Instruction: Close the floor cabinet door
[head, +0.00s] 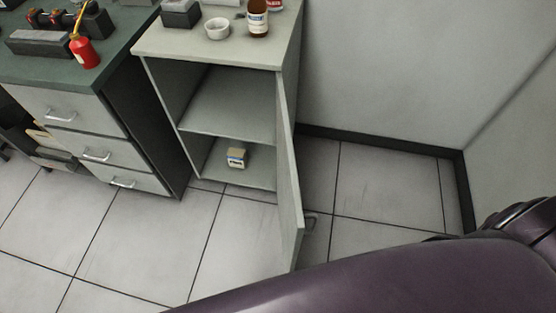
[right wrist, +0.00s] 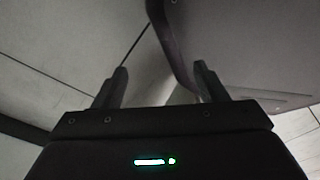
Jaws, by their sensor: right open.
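The grey floor cabinet (head: 215,52) stands at the upper middle of the head view. Its door (head: 289,175) hangs wide open on the right side, seen nearly edge-on, pointing toward me. The door's handle (head: 311,220) shows on its outer face, to the right. Inside are a shelf (head: 228,103) and a small box (head: 237,158) on the cabinet floor. My right gripper (right wrist: 161,82) shows in the right wrist view, open, with nothing between its fingers. I cannot tell how near it is to the door. My left gripper is out of view.
A bottle (head: 257,20) and a white bowl (head: 217,28) stand on the cabinet top. A green-topped drawer unit (head: 105,125) stands to the left. A wall (head: 410,70) is close on the right. Tiled floor (head: 150,235) is clear in front. My purple arm covers the lower right.

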